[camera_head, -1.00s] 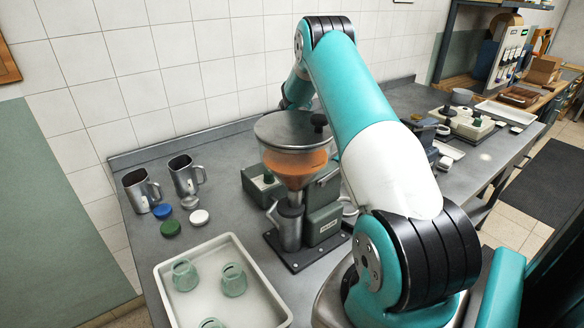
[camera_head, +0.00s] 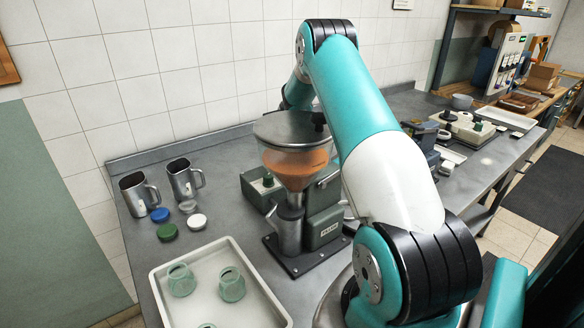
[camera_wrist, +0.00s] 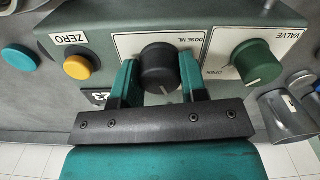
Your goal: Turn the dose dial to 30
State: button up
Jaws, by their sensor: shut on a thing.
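The dose dial (camera_wrist: 158,66) is a round black knob on a pale plate marked "DOSE ML" in the wrist view. The lettering appears upside down. A light pointer line shows on the dial's lower side, but I cannot read any scale numbers. My gripper (camera_wrist: 157,78) has one teal finger on each side of the dial and is shut on it. In the head view my arm reaches toward the back of the bench, and my gripper is hidden there.
The green valve knob (camera_wrist: 256,62) is close right of the dial. A yellow button (camera_wrist: 77,67) beside a "ZERO" label is to the left.

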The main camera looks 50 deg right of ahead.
dwell(0.3)
jog(key=o, duration=0.9)
jog(key=shift+r, duration=0.15)
notch_tip(320, 180, up, 17)
jog(key=b, duration=0.3)
jog(key=shift+r, duration=0.1)
